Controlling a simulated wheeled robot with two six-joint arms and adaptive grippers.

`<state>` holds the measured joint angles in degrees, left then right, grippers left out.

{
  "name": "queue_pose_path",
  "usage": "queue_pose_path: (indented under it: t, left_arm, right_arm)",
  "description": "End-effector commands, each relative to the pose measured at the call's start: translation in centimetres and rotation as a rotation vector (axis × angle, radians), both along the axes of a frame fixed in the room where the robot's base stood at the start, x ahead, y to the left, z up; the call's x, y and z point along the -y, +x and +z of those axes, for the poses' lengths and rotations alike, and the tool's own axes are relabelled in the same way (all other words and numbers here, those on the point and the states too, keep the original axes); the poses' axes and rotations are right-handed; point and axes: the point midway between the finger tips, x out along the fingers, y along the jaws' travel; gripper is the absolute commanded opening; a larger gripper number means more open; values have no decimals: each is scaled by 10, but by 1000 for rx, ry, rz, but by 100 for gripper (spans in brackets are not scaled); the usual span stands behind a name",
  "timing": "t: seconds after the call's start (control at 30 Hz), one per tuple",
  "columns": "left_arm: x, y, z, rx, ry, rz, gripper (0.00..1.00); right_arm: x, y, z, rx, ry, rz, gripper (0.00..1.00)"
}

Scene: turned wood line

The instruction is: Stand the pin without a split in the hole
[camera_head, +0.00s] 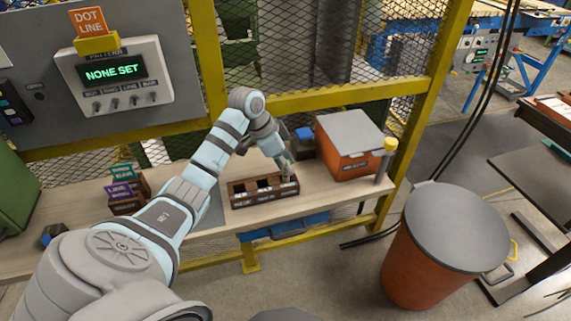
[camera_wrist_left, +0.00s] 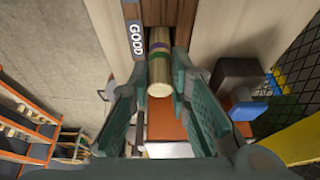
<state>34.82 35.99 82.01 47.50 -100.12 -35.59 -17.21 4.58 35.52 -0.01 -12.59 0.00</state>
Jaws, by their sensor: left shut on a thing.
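A brown wooden holder (camera_head: 263,199) with several openings and small labels along its front stands on the bench. My left gripper (camera_head: 286,163) is over its right end, pointing down. In the left wrist view, the gripper (camera_wrist_left: 160,100) is shut on a pale pin (camera_wrist_left: 159,87) with purple and green bands. The pin's far end reaches to the holder (camera_wrist_left: 163,12), beside a label reading GOOD (camera_wrist_left: 137,40). I cannot tell how deep the pin sits or whether it touches the holder. No split shows on the visible side. My right gripper is not in view.
An orange box (camera_head: 350,160) with a grey lid stands right of the holder, with a yellow-topped post (camera_head: 385,160) beside it. Signed small blocks (camera_head: 125,190) stand at the bench's left. A large orange bin (camera_head: 430,265) is on the floor. Mesh fencing runs behind.

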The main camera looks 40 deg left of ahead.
Motion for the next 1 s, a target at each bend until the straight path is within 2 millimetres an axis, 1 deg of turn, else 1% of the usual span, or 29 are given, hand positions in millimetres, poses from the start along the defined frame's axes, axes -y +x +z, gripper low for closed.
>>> queue_pose_path:
  t: [0.33,0.37,0.4,0.47,0.5,0.73,0.83,0.9,0.93,1.0]
  left_arm:
    - [0,0,-8,-1,0,0,2]
    - [0,0,-8,-1,0,0,19]
    - [0,0,-8,-1,0,0,25]
    - [0,0,-8,-1,0,0,35]
    - [0,0,-8,-1,0,0,38]
    - [0,0,-8,-1,1,0,38]
    - [0,0,-4,1,1,-1,38]
    - [0,0,6,3,1,0,38]
    - [-3,-2,12,3,2,0,38]
    - [-7,-8,30,3,4,1,38]
  right_arm:
    - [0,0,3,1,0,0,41]
    - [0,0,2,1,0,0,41]
    - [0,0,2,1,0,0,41]
    - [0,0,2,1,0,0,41]
    - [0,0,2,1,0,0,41]
    - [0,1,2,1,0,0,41]
    - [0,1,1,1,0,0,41]
    - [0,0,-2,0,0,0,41]
    - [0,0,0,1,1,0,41]
    - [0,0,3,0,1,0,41]
